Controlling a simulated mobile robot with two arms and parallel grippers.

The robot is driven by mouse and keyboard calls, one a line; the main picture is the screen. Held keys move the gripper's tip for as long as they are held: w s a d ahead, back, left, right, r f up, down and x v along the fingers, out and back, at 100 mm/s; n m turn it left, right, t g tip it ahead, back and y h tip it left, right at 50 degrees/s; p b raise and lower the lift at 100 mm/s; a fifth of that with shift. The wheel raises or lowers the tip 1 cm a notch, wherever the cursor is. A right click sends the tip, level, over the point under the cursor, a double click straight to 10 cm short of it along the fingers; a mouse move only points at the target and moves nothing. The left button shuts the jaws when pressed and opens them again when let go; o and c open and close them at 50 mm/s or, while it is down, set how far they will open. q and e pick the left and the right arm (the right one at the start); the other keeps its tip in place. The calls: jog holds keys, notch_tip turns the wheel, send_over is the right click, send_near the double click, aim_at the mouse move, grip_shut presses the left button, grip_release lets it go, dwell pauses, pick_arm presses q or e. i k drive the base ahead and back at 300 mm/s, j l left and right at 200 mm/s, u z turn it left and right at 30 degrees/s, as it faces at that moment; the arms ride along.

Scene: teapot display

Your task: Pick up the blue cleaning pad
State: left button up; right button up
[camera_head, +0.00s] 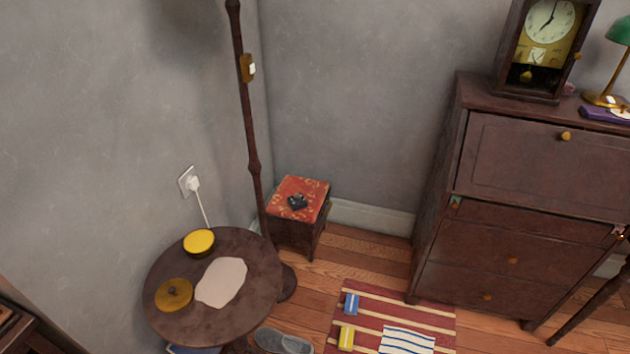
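A small blue block-like pad (351,304) with a pale band lies on the striped red and cream rug (385,298), on the wooden floor. It looks like the blue cleaning pad, but it is small in the view. A yellow block of similar shape (346,338) lies just below it on the rug. Neither of my grippers is in view, and nothing covers the blue pad.
A round dark table (247,303) at the left holds a yellow bowl, a wooden lid and a pale cloth. A white cloth with blue stripes (407,340) lies on the rug. A grey slipper (283,342), a red-topped stool (300,190) and a dark cabinet (490,240) stand around.

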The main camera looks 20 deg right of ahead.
aim_at(352, 305)
jog(key=z, duration=0.95)
